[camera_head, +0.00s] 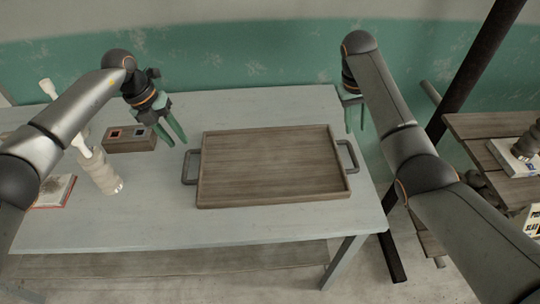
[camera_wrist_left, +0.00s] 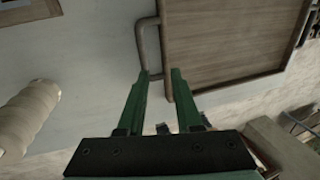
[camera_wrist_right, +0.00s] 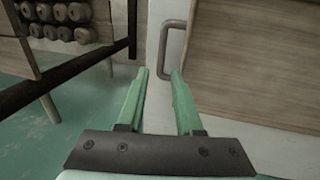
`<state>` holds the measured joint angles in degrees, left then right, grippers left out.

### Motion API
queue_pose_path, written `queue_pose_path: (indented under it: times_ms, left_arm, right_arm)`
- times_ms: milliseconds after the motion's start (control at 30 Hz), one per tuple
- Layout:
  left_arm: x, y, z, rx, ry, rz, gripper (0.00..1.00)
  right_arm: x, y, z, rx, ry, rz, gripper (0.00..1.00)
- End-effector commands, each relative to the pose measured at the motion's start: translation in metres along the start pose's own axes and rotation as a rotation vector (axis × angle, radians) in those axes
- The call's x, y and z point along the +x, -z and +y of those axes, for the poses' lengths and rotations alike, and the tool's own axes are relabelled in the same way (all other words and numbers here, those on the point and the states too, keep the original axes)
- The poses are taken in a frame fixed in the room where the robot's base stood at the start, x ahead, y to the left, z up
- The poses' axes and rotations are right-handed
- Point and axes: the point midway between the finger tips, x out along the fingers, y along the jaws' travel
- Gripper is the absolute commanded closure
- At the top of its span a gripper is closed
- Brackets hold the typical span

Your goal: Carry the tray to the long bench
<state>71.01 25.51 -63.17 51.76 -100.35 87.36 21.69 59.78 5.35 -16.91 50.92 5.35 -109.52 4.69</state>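The wooden tray (camera_head: 268,170) is empty and lies flat on the pale grey table, with a dark metal handle at each end. My left gripper (camera_head: 178,140) is open above the table, up and left of the left handle (camera_head: 188,167). In the left wrist view that handle (camera_wrist_left: 141,45) shows just beyond the open fingertips (camera_wrist_left: 160,76). My right gripper (camera_head: 354,117) is open above and beyond the right handle (camera_head: 349,157), near the table's right end. In the right wrist view the handle (camera_wrist_right: 165,50) shows past the open fingertips (camera_wrist_right: 161,74). Neither gripper visibly touches the tray.
The grey table (camera_head: 150,220) also holds a pale turned post (camera_head: 100,172), a small wooden box (camera_head: 130,139) and a book (camera_head: 55,191) at left. A dark post (camera_head: 475,70) and a slatted wooden bench (camera_head: 490,125) with items stand at right.

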Motion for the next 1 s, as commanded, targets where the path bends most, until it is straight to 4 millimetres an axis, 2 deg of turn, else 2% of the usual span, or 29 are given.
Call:
queue_pose_path:
  times_ms: [33,167,533,667,1000]
  left_arm:
    - [-0.01,-0.003,0.01,-0.012,-0.04,-0.004,0.66]
    - [-0.021,-0.005,0.021,-0.026,-0.089,-0.004,0.66]
    - [-0.017,-0.005,0.021,-0.025,-0.088,-0.003,0.66]
    - [-0.003,-0.005,0.023,-0.025,-0.088,-0.001,0.66]
    - [0.062,-0.005,0.027,-0.025,-0.086,-0.001,0.66]
  right_arm:
    - [-0.003,0.0,-0.003,-0.003,0.002,-0.003,0.65]
    - [-0.005,0.0,-0.005,-0.007,0.004,-0.006,0.65]
    - [-0.001,0.0,-0.005,-0.006,0.004,-0.006,0.65]
    - [0.013,-0.001,-0.005,-0.006,0.003,-0.007,0.65]
    - [0.078,-0.001,-0.005,-0.006,0.004,-0.009,0.65]
